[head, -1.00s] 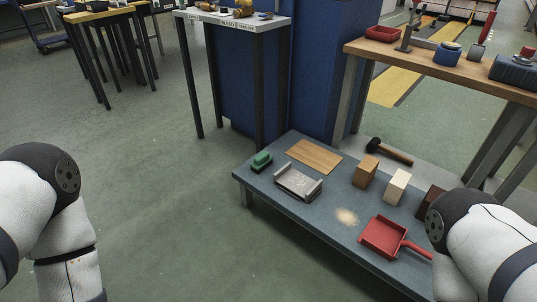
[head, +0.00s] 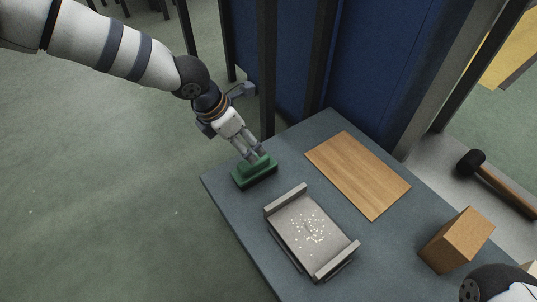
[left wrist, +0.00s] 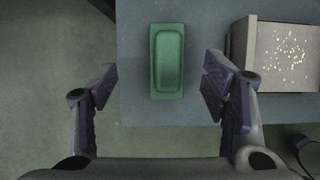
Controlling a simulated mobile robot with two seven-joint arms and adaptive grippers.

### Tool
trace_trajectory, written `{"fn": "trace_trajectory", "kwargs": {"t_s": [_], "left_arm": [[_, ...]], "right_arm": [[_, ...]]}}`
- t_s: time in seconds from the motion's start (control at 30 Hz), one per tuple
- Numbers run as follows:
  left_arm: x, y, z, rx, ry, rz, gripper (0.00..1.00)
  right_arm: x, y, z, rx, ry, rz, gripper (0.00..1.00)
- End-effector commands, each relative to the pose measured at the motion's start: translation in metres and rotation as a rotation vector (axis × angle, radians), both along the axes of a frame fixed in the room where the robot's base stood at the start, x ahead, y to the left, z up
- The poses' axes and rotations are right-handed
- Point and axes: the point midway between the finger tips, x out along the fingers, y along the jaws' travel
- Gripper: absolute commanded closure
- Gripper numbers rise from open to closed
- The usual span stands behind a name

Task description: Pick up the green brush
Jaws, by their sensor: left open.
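The green brush (head: 254,174) lies near the left corner of the low grey-blue table (head: 228,202). My left gripper (head: 250,156) reaches down over it from the upper left in the head view. In the left wrist view the brush (left wrist: 168,62) shows ahead, between the two open fingers of the left gripper (left wrist: 158,84). The fingers stand apart on either side with gaps, and nothing is held. Whether a fingertip touches the brush cannot be told. Of my right arm, only a part shows at the bottom right of the head view; its gripper is not visible.
A grey metal tray-like holder (head: 283,212) with pale specks stands right of the brush. A wooden board (head: 358,173) lies behind it. A brown block (head: 456,240) stands further right. A black-headed mallet (head: 496,183) lies beyond the table. Blue panels rise behind the table.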

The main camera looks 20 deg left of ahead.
Motion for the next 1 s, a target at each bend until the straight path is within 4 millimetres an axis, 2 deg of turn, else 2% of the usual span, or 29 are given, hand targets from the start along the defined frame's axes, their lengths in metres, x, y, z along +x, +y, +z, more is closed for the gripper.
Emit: {"fn": "trace_trajectory", "kwargs": {"t_s": [0.3, 0.47, 0.63, 0.87, 1.0], "left_arm": [[0.015, -0.015, -0.061, 0.003, 0.007, -0.004, 0.32], [0.017, -0.020, -0.078, 0.003, 0.004, -0.005, 0.32], [0.020, -0.027, -0.112, 0.004, 0.006, -0.006, 0.32], [0.023, -0.028, -0.112, 0.002, 0.001, -0.006, 0.32], [0.022, -0.028, -0.112, 0.002, 0.001, -0.005, 0.63]], "right_arm": [[-0.011, -0.001, -0.021, 0.004, 0.059, 0.007, 0.60], [-0.015, -0.002, -0.025, 0.005, 0.075, 0.009, 0.60], [-0.017, -0.001, -0.038, 0.007, 0.095, 0.012, 0.60], [-0.017, 0.000, -0.038, 0.008, 0.093, 0.011, 0.60], [-0.017, 0.000, -0.038, 0.008, 0.093, 0.011, 0.60]]}}
